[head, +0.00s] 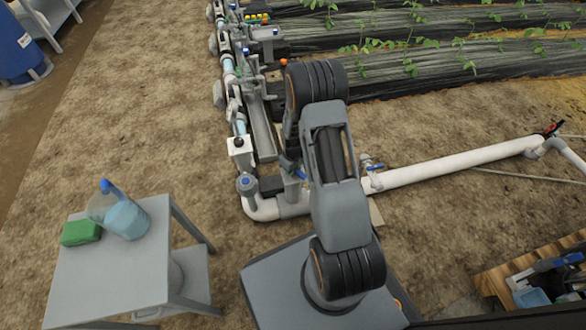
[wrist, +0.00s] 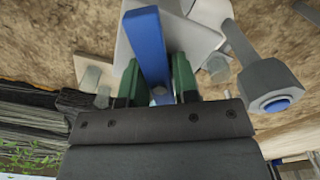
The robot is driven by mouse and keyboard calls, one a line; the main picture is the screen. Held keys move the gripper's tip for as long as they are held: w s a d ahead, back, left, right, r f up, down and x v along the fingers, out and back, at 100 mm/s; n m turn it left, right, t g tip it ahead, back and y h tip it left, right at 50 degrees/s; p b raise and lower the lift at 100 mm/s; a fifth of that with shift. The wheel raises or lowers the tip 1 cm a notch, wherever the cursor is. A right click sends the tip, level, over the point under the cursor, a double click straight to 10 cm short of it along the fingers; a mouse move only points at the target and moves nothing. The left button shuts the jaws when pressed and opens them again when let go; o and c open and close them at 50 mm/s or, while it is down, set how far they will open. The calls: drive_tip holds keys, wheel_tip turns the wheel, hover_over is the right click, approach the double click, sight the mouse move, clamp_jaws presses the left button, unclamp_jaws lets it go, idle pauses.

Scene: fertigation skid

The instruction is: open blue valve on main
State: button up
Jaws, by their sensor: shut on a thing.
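The blue valve handle (wrist: 148,48) is a flat bar that runs down the middle of the wrist view, slightly tilted, above a pale grey fitting (wrist: 190,32). My gripper (wrist: 156,85) has its green-padded fingers on either side of this bar and is shut on it. In the head view, a blue handle (head: 292,168) shows at the left of my arm, by the near end of the pipework; the fingers there are mostly hidden. Another small blue-handled valve (head: 375,167) sits on the white main pipe (head: 440,168) to the right of my arm.
A grey fitting with a blue cap (wrist: 270,85) stands close to the right of my gripper. A grey table (head: 115,265) with a green block (head: 81,232) and a jug (head: 126,217) is at the left. Planted beds (head: 420,65) lie beyond. Bare soil is free between.

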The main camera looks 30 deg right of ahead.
drive_tip(key=n, duration=0.7)
drive_tip(key=shift+o, duration=0.2)
drive_tip(key=n, duration=0.6)
drive_tip(key=shift+p, duration=0.3)
drive_tip(key=o, duration=0.9)
drive_tip(key=shift+o, duration=0.2)
wheel_tip(320, 180, up, 10)
drive_tip(key=p, duration=0.7)
drive_tip(key=shift+p, duration=0.35)
